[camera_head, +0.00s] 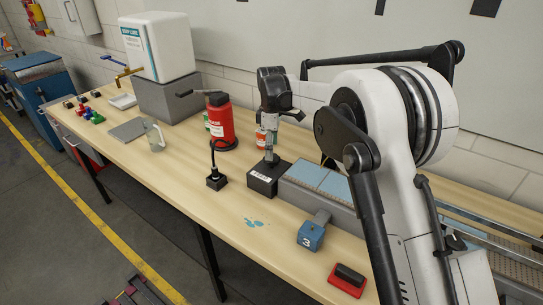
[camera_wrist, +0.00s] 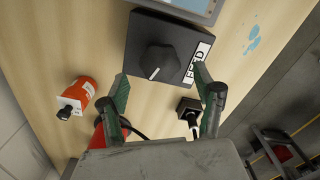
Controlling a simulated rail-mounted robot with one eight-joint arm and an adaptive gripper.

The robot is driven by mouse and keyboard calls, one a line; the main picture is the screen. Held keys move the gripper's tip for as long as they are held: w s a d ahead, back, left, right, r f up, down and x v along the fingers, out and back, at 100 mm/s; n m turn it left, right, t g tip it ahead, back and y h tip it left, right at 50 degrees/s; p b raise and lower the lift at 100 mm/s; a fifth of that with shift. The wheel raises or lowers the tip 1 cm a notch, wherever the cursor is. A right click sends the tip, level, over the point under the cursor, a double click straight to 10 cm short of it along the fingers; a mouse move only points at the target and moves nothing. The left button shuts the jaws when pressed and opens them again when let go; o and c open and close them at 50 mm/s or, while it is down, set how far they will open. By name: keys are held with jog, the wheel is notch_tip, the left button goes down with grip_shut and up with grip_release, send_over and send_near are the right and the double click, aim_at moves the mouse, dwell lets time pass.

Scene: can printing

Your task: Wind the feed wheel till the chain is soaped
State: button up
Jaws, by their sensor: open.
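The feed wheel (camera_wrist: 160,58) is a dark faceted knob with a white pointer mark. It sits on a black box with a white label reading FEED (camera_wrist: 197,62). In the head view the black box (camera_head: 262,181) stands on the bench, with the knob mostly hidden under my gripper. My gripper (camera_head: 269,150) points down over it. In the wrist view its green-edged fingers (camera_wrist: 162,78) are apart, with the knob between and just beyond their tips. Contact cannot be told. A grey unit with a light-blue top (camera_head: 318,180) adjoins the box; I cannot make out a chain.
A blue block marked 3 (camera_head: 311,236) and a red-and-black pad (camera_head: 348,279) lie toward the front. A blue spill (camera_head: 253,222) marks otherwise clear bench.

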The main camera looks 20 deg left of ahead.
jog(key=shift+f, duration=2.05)
jog(key=c, duration=1.1)
